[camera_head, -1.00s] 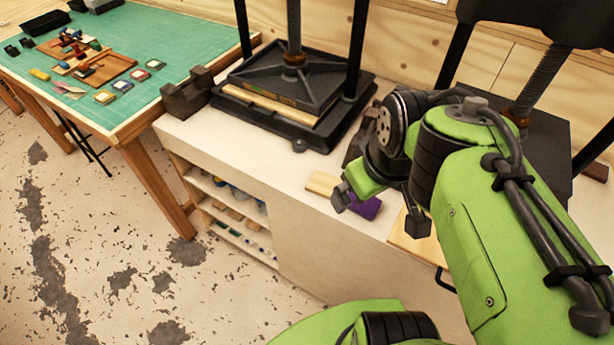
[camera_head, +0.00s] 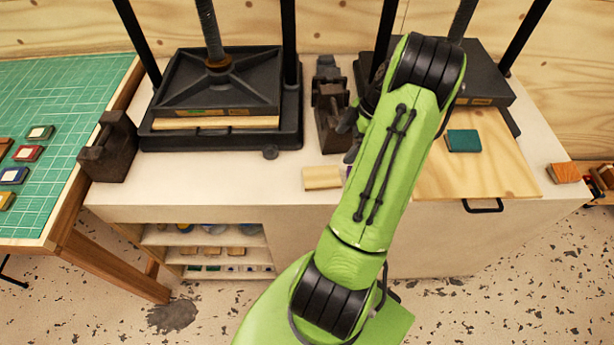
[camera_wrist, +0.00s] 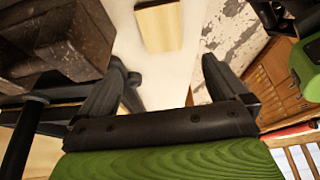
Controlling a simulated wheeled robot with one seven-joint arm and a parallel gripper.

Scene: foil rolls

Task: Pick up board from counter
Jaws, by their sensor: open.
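A small pale wooden board (camera_head: 322,178) lies flat near the front edge of the white counter (camera_head: 230,185). My arm covers the counter just right of it. The pale board also shows at the top of the wrist view (camera_wrist: 160,26), ahead of the fingertips and roughly between them, apart from both. My gripper (camera_wrist: 167,72) is open and empty. In the head view my gripper is mostly hidden behind my own arm. A larger plywood board (camera_head: 500,165) lies at the right of the counter with a teal block (camera_head: 463,141) on it.
A black press (camera_head: 220,90) stands behind and left of the pale board. Dark metal blocks (camera_head: 330,115) stand behind it, close to my arm. Another press (camera_head: 490,80) stands at the right. The counter left of the pale board is clear.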

